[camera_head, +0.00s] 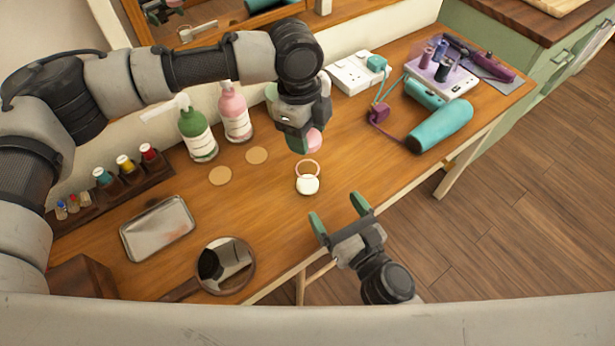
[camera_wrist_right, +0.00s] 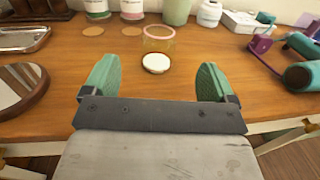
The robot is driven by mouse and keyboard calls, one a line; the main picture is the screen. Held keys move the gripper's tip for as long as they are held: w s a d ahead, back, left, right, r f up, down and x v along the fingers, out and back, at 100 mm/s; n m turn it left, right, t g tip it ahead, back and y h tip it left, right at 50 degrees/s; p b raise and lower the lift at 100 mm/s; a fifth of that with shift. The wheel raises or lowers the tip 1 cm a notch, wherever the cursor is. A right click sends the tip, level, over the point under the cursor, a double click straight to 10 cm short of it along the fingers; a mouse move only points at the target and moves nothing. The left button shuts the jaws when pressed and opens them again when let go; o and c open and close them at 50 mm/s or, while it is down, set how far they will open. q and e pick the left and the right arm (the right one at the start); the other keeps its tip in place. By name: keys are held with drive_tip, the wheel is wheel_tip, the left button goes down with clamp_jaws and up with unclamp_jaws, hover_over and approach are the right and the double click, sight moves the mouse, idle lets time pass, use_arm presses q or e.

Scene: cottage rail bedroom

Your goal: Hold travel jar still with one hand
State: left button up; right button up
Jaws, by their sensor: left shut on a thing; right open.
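The travel jar (camera_head: 307,167) looks like a small clear open jar with a pink rim, upright on the wooden table; it also shows in the right wrist view (camera_wrist_right: 158,40). A round white lid (camera_head: 308,185) lies just in front of it, also in the right wrist view (camera_wrist_right: 155,63). My right gripper (camera_head: 339,214) is open and empty, nearer the table's front edge; its green fingers (camera_wrist_right: 156,75) are spread either side of the lid's line, short of the jar. My left gripper (camera_head: 306,128) is above and behind the jar, shut on a pink thing (camera_head: 312,141), mostly hidden by the gripper.
Green (camera_head: 197,135) and pink (camera_head: 235,112) pump bottles stand at the back, two cork discs (camera_head: 220,175) before them. A metal tray (camera_head: 157,228) and hand mirror (camera_head: 226,265) lie left. A teal hair dryer (camera_head: 440,127) and a power strip (camera_head: 356,72) are right.

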sight(312, 175)
drive_tip(key=x, duration=1.2)
drive_tip(key=shift+a, duration=0.1)
drive_tip(key=c, duration=1.3)
use_arm(q)
drive_tip(key=shift+f, duration=2.5)
use_arm(e)
drive_tip(key=shift+c, duration=0.2)
use_arm(q)
drive_tip(key=shift+s+a+f, duration=0.1)
drive_tip(key=shift+f, duration=0.85)
use_arm(e)
drive_tip(key=shift+s+r, duration=0.1)
